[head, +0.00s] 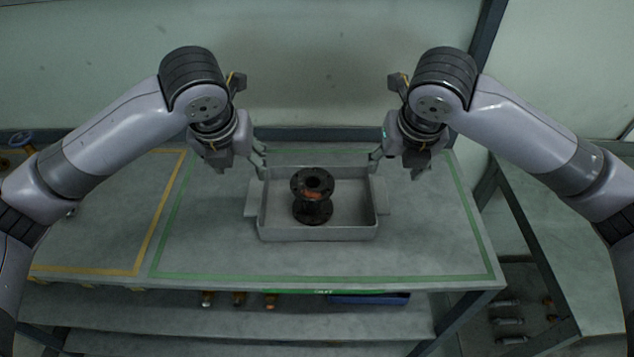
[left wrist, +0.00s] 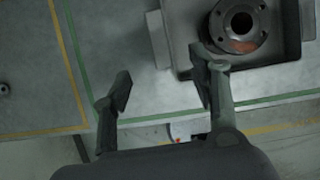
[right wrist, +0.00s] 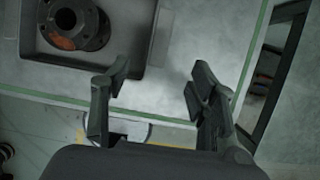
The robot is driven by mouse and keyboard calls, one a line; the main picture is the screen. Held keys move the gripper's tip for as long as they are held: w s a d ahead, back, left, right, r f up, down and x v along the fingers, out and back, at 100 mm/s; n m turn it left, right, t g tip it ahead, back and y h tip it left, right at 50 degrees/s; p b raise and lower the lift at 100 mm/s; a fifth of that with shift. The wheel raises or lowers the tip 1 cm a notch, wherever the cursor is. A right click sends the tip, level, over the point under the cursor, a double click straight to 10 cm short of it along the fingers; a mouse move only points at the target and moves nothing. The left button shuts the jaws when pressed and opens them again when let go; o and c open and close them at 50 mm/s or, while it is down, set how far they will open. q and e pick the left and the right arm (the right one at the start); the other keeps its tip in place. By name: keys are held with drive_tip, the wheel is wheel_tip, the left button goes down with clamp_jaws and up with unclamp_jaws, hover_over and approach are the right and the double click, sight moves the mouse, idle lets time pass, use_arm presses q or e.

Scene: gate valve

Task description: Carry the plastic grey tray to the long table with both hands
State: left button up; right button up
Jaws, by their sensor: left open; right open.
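The grey tray (head: 340,231) sits on the table inside a green-outlined area, with a dark flanged valve part (head: 312,195) standing in it. The tray has a flat handle on its left side (head: 251,199) and one on its right side (head: 381,196). My left gripper (head: 242,165) is open and empty above the tray's left end; the left handle shows beyond its fingers in the left wrist view (left wrist: 158,40). My right gripper (head: 390,163) is open and empty above the right end; the right handle shows in the right wrist view (right wrist: 161,37). Neither gripper touches the tray.
The table (head: 420,255) has a yellow-outlined area (head: 105,230) to the left, mostly bare. Another table (head: 570,250) stands at the right across a gap. A lower shelf holds brass parts (head: 240,299) and a blue bin (head: 368,299).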

sight(380, 193)
use_arm(q)
drive_tip(key=x, duration=1.6)
drive_tip(key=shift+s+a+f, duration=0.1)
drive_tip(key=shift+s+f, duration=0.1)
drive_tip(key=shift+s, duration=0.05)
use_arm(e)
drive_tip(key=x, duration=1.6)
drive_tip(key=shift+s+f, duration=0.2)
drive_tip(key=shift+s, duration=0.05)
use_arm(q)
drive_tip(key=shift+c, duration=0.5)
use_arm(e)
drive_tip(key=shift+c, duration=0.5)
use_arm(q)
clamp_jaws()
use_arm(e)
clamp_jaws()
use_arm(q)
drive_tip(key=shift+w+r, duration=0.15)
drive_tip(key=shift+r, duration=0.05)
use_arm(e)
drive_tip(key=shift+w+r, duration=0.15)
drive_tip(key=shift+r, duration=0.1)
